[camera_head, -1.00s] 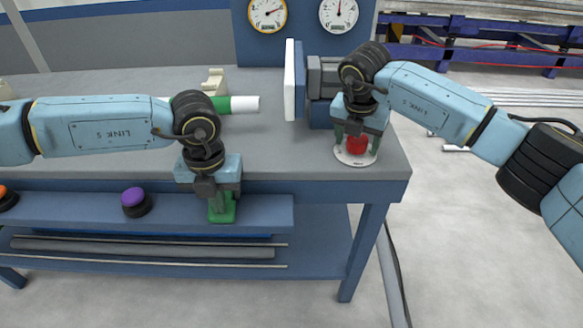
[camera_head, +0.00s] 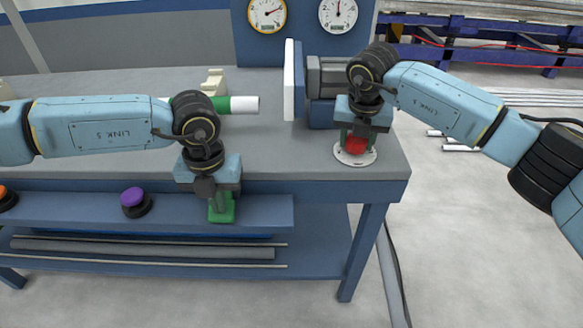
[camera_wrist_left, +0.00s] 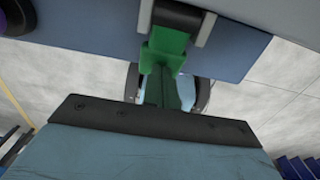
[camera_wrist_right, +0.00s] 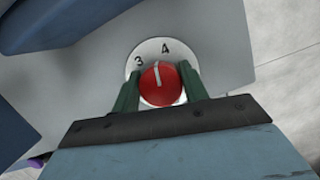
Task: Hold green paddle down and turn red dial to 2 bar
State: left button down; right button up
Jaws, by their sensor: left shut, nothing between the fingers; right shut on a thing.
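The red dial (camera_head: 356,146) sits on a white round plate (camera_head: 345,158) at the bench's right front corner. My right gripper (camera_wrist_right: 160,88) is shut on the dial, one finger on each side. In the right wrist view the dial's white mark points between 3 and 4; the other numbers are hidden. The green paddle (camera_head: 221,214) is on the front ledge. My left gripper (camera_wrist_left: 164,82) is shut and empty, with its fingertips at the paddle (camera_wrist_left: 165,45), seemingly touching it. I cannot tell how far down the paddle is.
Two round gauges (camera_head: 267,14) (camera_head: 338,13) are on the blue panel behind. A purple button (camera_head: 134,200) is left of the paddle on the ledge. A white and green pipe (camera_head: 240,104) lies behind my left arm. A grey and blue clamp block (camera_head: 322,90) stands behind the dial.

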pick_arm(q)
jog(key=shift+w+f, duration=0.1)
jog(key=shift+w, duration=0.05)
pick_arm(e)
jog(key=shift+a+r+n, duration=0.15)
jog(key=shift+n, duration=0.15)
jog(key=n+y, duration=0.1)
jog(key=n, duration=0.2)
jog(key=n, duration=0.3)
jog(key=shift+r+y, duration=0.1)
jog(key=shift+y, duration=0.3)
jog(key=shift+w+n, duration=0.1)
jog(key=shift+n, duration=0.2)
pick_arm(q)
jog(key=shift+a, duration=0.1)
pick_arm(e)
jog(key=shift+n+y, duration=0.3)
jog(key=shift+n, duration=1.3)
